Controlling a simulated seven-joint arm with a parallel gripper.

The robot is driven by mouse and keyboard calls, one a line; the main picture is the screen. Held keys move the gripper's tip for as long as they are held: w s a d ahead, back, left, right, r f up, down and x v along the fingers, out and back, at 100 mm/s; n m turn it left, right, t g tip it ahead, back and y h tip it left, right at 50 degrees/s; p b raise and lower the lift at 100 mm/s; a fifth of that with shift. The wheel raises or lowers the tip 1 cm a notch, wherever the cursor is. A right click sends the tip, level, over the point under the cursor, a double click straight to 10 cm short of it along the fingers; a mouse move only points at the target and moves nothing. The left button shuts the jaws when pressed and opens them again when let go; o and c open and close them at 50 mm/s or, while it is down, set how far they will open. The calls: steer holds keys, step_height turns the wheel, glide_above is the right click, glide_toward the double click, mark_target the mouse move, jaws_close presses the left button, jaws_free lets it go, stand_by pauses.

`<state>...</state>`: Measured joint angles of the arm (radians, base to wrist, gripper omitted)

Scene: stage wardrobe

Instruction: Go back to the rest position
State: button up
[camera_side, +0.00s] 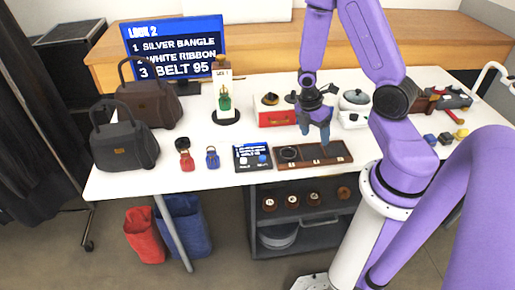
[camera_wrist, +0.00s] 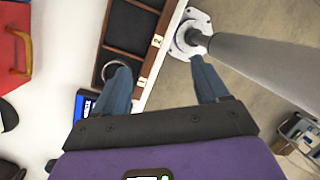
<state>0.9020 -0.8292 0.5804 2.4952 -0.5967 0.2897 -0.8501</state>
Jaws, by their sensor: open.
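My gripper (camera_side: 318,140) hangs over the brown compartment tray (camera_side: 340,160) near the front edge of the white table. In the wrist view its two blue-grey fingers (camera_wrist: 160,70) are spread apart with nothing between them. A silver bangle (camera_wrist: 107,66) appears in the tray compartment labelled 1, partly hidden by one finger. The compartment labelled 2 (camera_wrist: 130,27) looks empty. In the side view the gripper hides part of the tray, and its exact height above it is hard to tell.
A red case (camera_side: 276,116) and a white pot (camera_side: 355,97) stand behind the gripper. A dark card (camera_side: 252,157) lies left of the tray. Handbags (camera_side: 125,148) and a screen (camera_side: 175,48) listing silver bangle, white ribbon and belt 95 are further left.

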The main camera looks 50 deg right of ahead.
steer(key=a+r+m+t, duration=0.2)
steer(key=a+r, duration=0.8)
steer(key=a, duration=0.1)
steer(key=s+a+r+m+y, duration=0.1)
steer(key=s+a+r+y, duration=0.1)
steer(key=s+a+r, duration=0.6)
steer(key=s+a, duration=0.1)
steer(key=s, duration=0.2)
steer(key=shift+a, duration=0.2)
steer(key=shift+w+r, duration=0.1)
